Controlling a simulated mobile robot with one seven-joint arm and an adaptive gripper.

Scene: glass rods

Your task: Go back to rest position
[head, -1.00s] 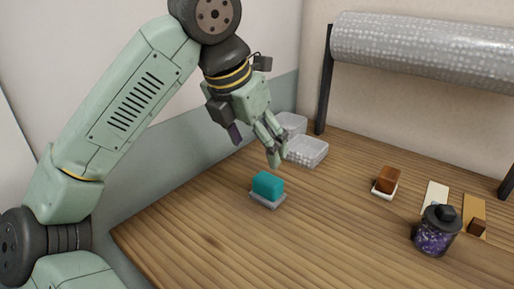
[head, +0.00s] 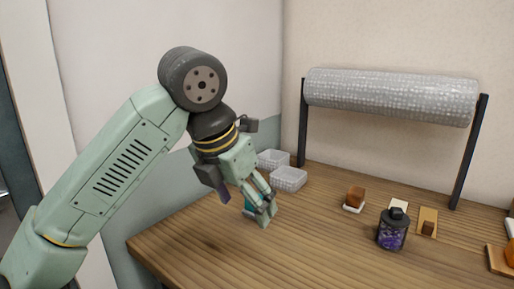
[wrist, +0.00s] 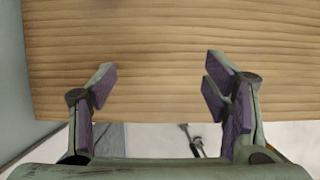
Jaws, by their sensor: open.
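My gripper (head: 262,215) hangs fingers-down over the left part of the wooden table (head: 190,245) in the head view. In the wrist view my gripper (wrist: 162,78) is open, with its purple-padded fingers wide apart and nothing between them. A teal block (head: 248,207) shows only as a small patch beside the fingers in the head view. Its grey holder is mostly hidden behind the gripper. I cannot tell the gap between fingers and block.
Two clear tubs (head: 289,179) stand at the back left. A brown block on a white dish (head: 354,207), a dark jar with purple contents (head: 392,232) and small boards (head: 428,216) sit to the right. A silvery roll on a black stand (head: 390,98) spans the back.

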